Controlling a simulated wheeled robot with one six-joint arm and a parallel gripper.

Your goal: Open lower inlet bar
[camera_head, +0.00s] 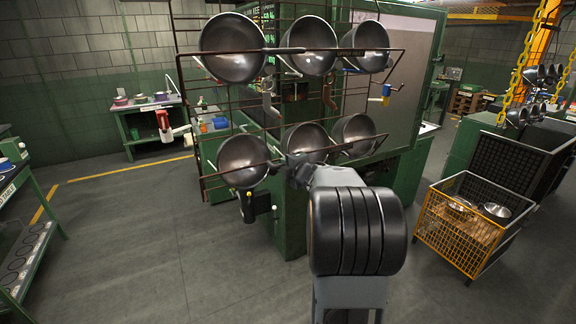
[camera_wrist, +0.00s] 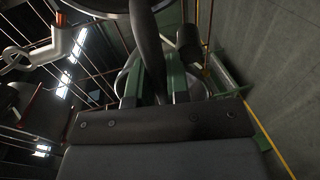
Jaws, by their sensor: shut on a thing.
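The lower inlet bar (camera_head: 232,171) is a thin rust-brown rail running across the front of the lower row of pans. My gripper (camera_head: 298,166) is at this bar in front of the lower middle pan (camera_head: 305,140). It is shut, apparently on the bar, but my wrist hides the contact in the head view. In the wrist view my gripper (camera_wrist: 158,88) shows beyond my dark wrist plate. A dark tapered piece (camera_wrist: 150,45), like a pan handle, passes across the fingers and hides what lies between them. I cannot tell clearly how far the bar stands open.
The lower left pan (camera_head: 243,160) and lower right pan (camera_head: 354,134) flank the grasp closely. An upper bar (camera_head: 225,51) crosses the upper pans. A yellow wire crate (camera_head: 462,232) with pans stands at right. Green benches are at left. The grey floor in front is clear.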

